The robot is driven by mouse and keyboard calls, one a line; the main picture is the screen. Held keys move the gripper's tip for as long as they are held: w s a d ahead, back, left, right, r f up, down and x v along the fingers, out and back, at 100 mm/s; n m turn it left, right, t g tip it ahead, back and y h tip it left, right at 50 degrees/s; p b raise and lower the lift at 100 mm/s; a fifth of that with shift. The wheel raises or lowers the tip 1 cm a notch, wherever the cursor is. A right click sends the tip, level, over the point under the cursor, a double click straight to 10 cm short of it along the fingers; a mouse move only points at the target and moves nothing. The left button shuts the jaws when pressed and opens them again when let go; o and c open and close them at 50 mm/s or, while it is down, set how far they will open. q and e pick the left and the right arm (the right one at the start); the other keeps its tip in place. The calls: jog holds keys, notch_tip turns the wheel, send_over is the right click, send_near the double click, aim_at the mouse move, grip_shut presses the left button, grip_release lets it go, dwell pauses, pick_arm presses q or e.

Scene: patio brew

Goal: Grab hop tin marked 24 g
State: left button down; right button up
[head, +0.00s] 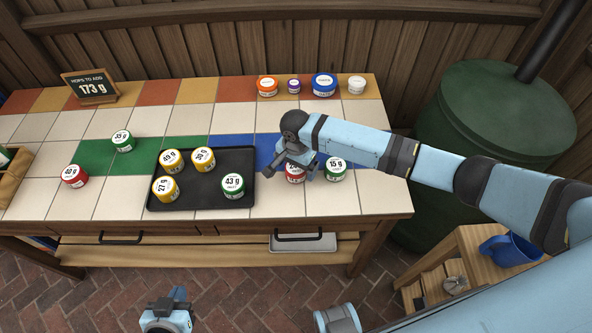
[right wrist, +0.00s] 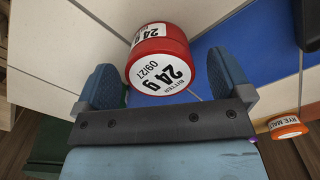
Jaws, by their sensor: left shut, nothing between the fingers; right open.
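The red hop tin marked 24 g (right wrist: 160,57) stands upright on the tiles, its white lid facing my right wrist camera. In the head view the red tin (head: 296,176) is partly hidden by my right gripper (head: 290,171). That gripper is open and just above it. In the right wrist view the tin lies between the two spread fingers (right wrist: 163,82), towards their tips, with visible gaps on both sides. My left gripper (head: 168,312) is low at the bottom of the head view, shut and empty, away from the table.
A black tray (head: 207,194) to the left holds several yellow and green tins. Small tubs, including an orange one (head: 267,86), line the back. A sign (head: 90,87) reads 173 g.

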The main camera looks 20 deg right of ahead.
jog(key=shift+f, duration=0.9)
jog(key=c, duration=1)
jog(key=shift+r, duration=0.1)
